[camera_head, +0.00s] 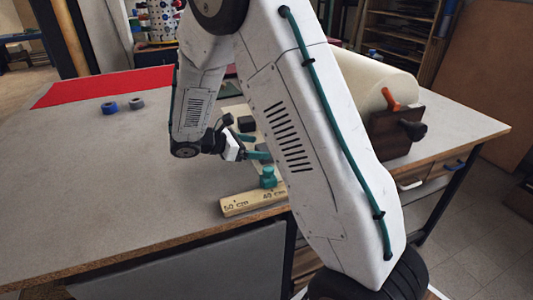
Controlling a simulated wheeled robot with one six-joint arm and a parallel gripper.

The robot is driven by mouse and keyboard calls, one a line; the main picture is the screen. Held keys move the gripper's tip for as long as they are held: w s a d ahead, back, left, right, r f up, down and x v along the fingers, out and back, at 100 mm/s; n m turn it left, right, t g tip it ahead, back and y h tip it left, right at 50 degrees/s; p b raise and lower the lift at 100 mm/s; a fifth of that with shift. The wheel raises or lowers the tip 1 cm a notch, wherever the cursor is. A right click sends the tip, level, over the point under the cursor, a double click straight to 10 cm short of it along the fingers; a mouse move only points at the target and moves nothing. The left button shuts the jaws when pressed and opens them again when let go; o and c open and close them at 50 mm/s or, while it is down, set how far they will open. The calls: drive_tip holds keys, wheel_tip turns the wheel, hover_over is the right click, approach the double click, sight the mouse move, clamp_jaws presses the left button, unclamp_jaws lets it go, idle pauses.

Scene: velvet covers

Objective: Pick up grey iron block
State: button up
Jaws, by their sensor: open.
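A small dark grey block (246,123) shows on a pale board or tray (236,109), just behind my gripper; it looks like the iron block, but I cannot be sure. My gripper (262,147) has teal fingers, spread apart, pointing right over the table. It is open, and I see nothing held between the fingers. The block lies beyond the far finger, apart from the gap between the fingers as far as I can see. My white arm link hides the area to the right of the fingers and part of the pale board.
A wooden ruler bar (240,204) with a teal piece (268,177) lies at the table's front edge. A blue roll (109,107) and a grey roll (136,103) sit by the red cloth (90,87). The table's left is clear.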

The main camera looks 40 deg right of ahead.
sight(264, 147)
drive_tip(key=x, duration=0.6)
drive_tip(key=shift+s+d, duration=0.15)
drive_tip(key=shift+s, duration=0.05)
drive_tip(key=c, duration=1.7)
clamp_jaws()
drive_tip(key=shift+r, duration=0.1)
